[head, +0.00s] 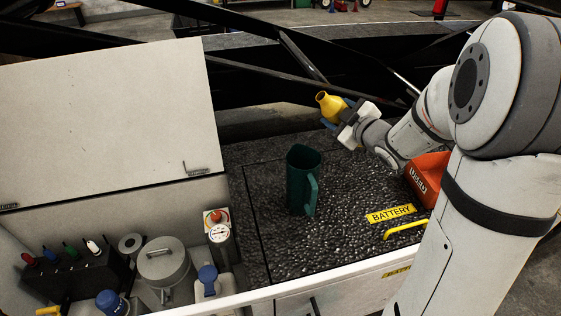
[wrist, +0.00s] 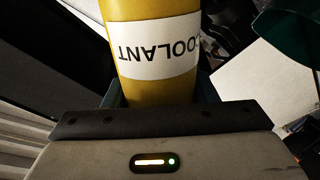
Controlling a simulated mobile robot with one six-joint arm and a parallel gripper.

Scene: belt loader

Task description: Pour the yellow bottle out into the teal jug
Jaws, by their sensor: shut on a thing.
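The yellow bottle (head: 331,105) is held in my gripper (head: 343,117), above and behind the jug. In the head view it is tilted, its narrow neck pointing up and to the left. The wrist view shows the yellow bottle (wrist: 150,85) close up, with a white label reading COOLANT upside down, between the jaws. The teal jug (head: 296,182) stands upright on the dark textured top, its handle toward the right front. A dark teal shape, likely the jug (wrist: 290,30), shows at the upper right of the wrist view. Bottle and jug are apart. No liquid stream is visible.
The dark textured top (head: 262,235) is clear around the jug. A red box (head: 428,176) and a yellow handle (head: 408,228) lie at right. An open compartment at left holds a grey canister (head: 163,265) and several other items; its raised lid (head: 95,120) stands behind.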

